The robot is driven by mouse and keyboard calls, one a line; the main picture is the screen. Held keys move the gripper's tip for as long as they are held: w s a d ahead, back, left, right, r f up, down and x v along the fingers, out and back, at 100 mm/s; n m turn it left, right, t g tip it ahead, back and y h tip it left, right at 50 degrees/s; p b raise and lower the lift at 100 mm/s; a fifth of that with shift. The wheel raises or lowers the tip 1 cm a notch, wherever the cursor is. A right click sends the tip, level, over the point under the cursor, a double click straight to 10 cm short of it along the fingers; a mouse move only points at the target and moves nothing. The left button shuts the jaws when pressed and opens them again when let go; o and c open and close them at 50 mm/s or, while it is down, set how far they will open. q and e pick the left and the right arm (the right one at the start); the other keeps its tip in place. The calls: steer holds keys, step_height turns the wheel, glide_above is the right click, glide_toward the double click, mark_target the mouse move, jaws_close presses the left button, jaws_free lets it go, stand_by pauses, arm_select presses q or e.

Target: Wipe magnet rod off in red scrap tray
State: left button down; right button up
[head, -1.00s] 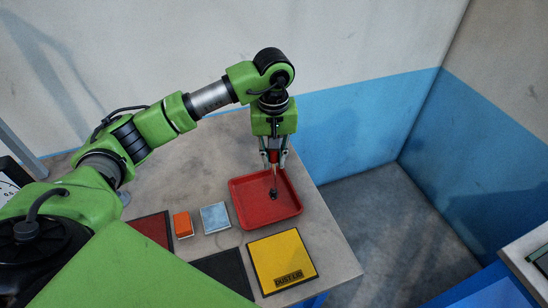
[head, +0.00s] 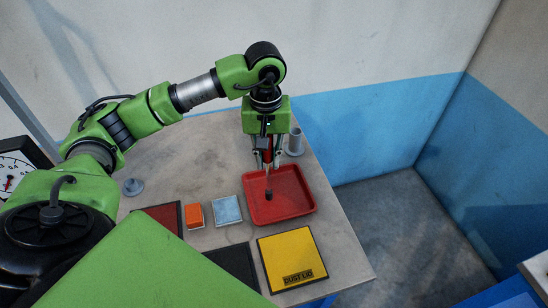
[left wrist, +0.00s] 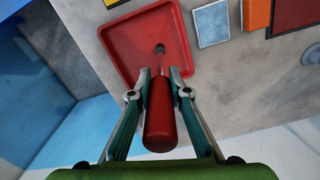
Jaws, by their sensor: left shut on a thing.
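My left gripper (head: 267,160) is shut on the magnet rod, whose red handle (left wrist: 160,120) sits between the fingers in the left wrist view. The rod points down with its dark tip (head: 268,194) over the red scrap tray (head: 305,208), left of the tray's middle in the head view. In the left wrist view the tip (left wrist: 160,49) also lies within the outline of the tray (left wrist: 112,35). I cannot tell whether the tip touches the tray floor. My right gripper is not in view.
A light-blue block (head: 227,210) and an orange block (head: 194,215) stand left of the tray. A yellow dust lid (head: 292,255), a black panel (head: 235,262) and a dark red panel (head: 160,216) lie in front. A grey cylinder (head: 295,142) stands behind the tray.

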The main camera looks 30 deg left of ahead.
arm_select(q)
steer(key=shift+s+a+f, duration=0.1)
steer(key=shift+s, duration=0.05)
steer(key=shift+w+d, duration=0.3)
steer(key=shift+d, duration=0.05)
steer(key=shift+w+d+b, duration=0.8)
steer(key=shift+w+d, duration=0.9)
steer(key=shift+w, duration=0.2)
step_height(320, 180, up, 8)
steer(key=p, duration=0.4)
steer(key=shift+w, duration=0.1)
